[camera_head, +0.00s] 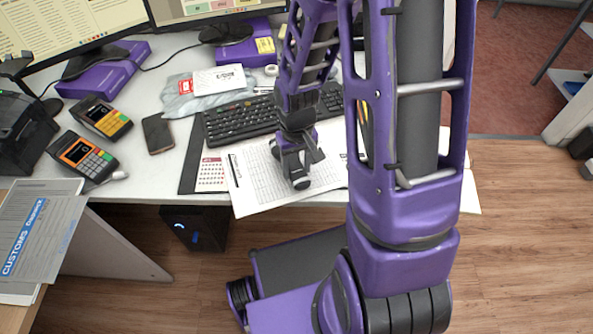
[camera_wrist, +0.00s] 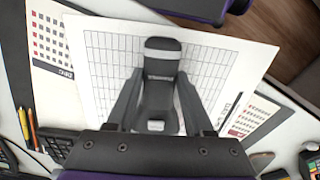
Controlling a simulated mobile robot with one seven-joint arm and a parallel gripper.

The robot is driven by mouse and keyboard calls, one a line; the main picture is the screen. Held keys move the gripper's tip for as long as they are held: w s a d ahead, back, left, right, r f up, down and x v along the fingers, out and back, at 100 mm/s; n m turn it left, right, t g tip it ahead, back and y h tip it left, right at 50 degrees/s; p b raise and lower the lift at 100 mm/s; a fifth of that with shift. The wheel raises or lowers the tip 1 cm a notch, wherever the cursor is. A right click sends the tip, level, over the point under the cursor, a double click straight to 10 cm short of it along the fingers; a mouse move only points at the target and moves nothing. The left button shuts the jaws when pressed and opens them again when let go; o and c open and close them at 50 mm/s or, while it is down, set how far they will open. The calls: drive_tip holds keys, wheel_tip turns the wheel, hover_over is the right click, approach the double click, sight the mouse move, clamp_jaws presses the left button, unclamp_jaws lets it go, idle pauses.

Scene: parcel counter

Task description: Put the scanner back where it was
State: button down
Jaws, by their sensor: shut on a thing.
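The scanner (camera_wrist: 159,98) is a black and grey handheld device, seen in the wrist view between the two fingers of my gripper (camera_wrist: 160,80). My gripper is shut on it. In the head view my gripper (camera_head: 297,162) points down over a printed grid sheet (camera_head: 255,178) near the front edge of the desk. Only the dark lower end of the scanner (camera_head: 302,183) shows there, below the fingers. I cannot tell whether it touches the sheet. I see no stand or cradle for it.
A keyboard (camera_head: 235,122) lies just behind the sheet. A phone (camera_head: 158,133) and two card terminals (camera_head: 84,156) are to the left. A glove and card (camera_head: 215,85) lie behind the keyboard. My arm hides the desk's right part. The desk's front edge is close.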

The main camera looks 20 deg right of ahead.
sight(297, 169)
drive_tip(key=shift+f, duration=0.65)
drive_tip(key=shift+f, duration=0.2)
drive_tip(key=shift+c, duration=1.4)
unclamp_jaws()
drive_tip(key=shift+r, duration=0.1)
wheel_tip(297, 169, up, 12)
drive_tip(key=p, duration=0.3)
drive_tip(key=shift+r, duration=0.1)
